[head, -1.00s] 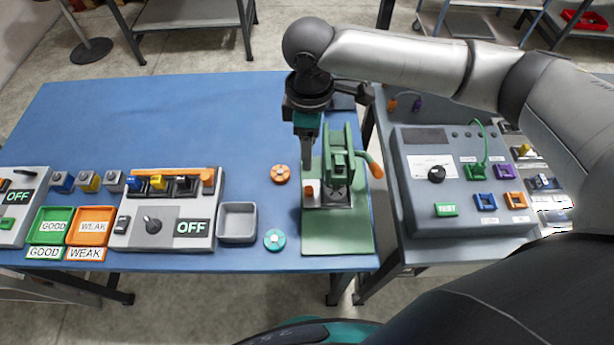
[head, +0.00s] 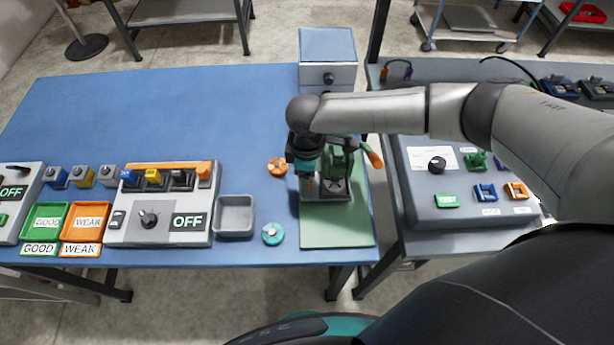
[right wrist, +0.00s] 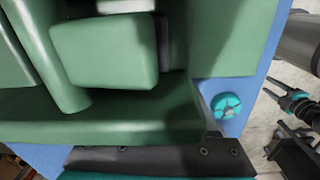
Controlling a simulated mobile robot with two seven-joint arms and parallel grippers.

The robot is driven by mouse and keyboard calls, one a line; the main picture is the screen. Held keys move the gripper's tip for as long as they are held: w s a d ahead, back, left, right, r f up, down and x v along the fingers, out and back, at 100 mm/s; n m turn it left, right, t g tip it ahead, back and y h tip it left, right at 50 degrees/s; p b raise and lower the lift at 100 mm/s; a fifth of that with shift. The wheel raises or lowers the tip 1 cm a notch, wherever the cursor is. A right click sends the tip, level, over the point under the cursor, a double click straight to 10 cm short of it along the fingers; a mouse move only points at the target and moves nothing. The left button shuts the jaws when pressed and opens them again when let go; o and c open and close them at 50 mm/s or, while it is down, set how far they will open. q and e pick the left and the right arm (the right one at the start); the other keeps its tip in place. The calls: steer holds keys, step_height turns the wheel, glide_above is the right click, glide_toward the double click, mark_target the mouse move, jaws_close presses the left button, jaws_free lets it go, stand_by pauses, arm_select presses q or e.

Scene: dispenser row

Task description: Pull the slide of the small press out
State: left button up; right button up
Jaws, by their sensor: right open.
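The small press (head: 340,162) is a green frame on a green base plate (head: 335,232), with an orange-tipped lever (head: 374,157) at its right. A grey slide part (head: 326,195) shows low at the press's front. My right gripper (head: 309,184) points down at the press's left front, close to the slide; its fingertips are small and partly hidden. It is open, and I cannot tell whether it touches the slide. In the right wrist view the green press body (right wrist: 105,50) fills most of the picture. My left gripper (right wrist: 291,102) seems to show at that view's right edge, its jaws unclear.
An orange disc (head: 278,168) and a teal disc (head: 273,234) lie left of the press. A grey bin (head: 235,232) and a switch panel (head: 140,220) stand further left. A drawer box (head: 328,75) stands behind. A tester box (head: 420,205) is at right. The blue table's back left is clear.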

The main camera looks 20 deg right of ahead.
jaws_close()
stand_by(0.5)
stand_by(1.0)
